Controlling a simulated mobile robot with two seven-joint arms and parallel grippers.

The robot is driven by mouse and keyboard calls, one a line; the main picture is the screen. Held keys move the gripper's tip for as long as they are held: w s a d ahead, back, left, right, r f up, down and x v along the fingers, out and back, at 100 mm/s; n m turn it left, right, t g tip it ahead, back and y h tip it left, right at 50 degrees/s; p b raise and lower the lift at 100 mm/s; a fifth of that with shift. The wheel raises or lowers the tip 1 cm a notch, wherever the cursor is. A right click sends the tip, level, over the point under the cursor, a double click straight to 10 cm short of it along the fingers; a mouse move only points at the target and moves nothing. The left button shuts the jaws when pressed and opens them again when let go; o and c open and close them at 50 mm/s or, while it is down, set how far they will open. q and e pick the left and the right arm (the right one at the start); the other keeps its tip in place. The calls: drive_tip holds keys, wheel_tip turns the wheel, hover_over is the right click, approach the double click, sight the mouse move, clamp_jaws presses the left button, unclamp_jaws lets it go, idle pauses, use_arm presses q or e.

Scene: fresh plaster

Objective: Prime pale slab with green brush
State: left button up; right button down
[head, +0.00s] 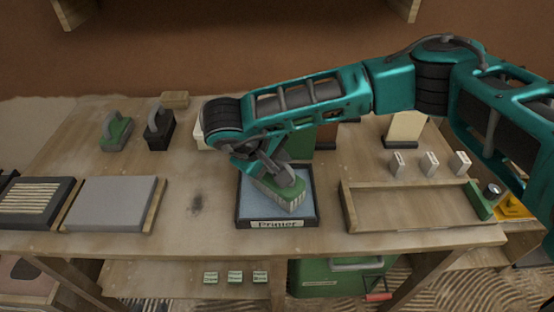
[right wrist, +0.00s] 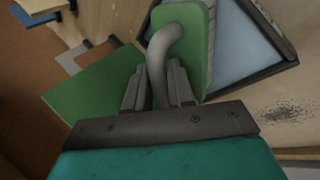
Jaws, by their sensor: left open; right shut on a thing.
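The green brush (head: 278,192) has a grey handle and pale bristles. My right gripper (head: 268,165) is shut on its handle; the right wrist view shows the grey handle (right wrist: 163,50) between the fingers. The brush is over the pale blue primer tray (head: 243,215), labelled "Primer"; I cannot tell whether the bristles touch the primer. A pale cream slab (head: 405,126) stands upright at the back right, partly hidden by my arm. A green slab (head: 300,146) and a brown slab (head: 326,136) stand behind the tray, also partly hidden. My left gripper is not in view.
A green float (head: 116,134) and a black float (head: 159,130) stand at the back left. A grey board (head: 108,204) lies at the left. A shallow wooden tray (head: 412,208) lies right of the primer, with small pale blocks (head: 429,163) behind it.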

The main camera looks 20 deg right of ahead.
drive_tip(key=shift+f+b, duration=0.45)
drive_tip(key=shift+f, duration=0.05)
idle(1.4)
drive_tip(key=shift+r+p, duration=1.55)
drive_tip(key=shift+r, duration=2.05)
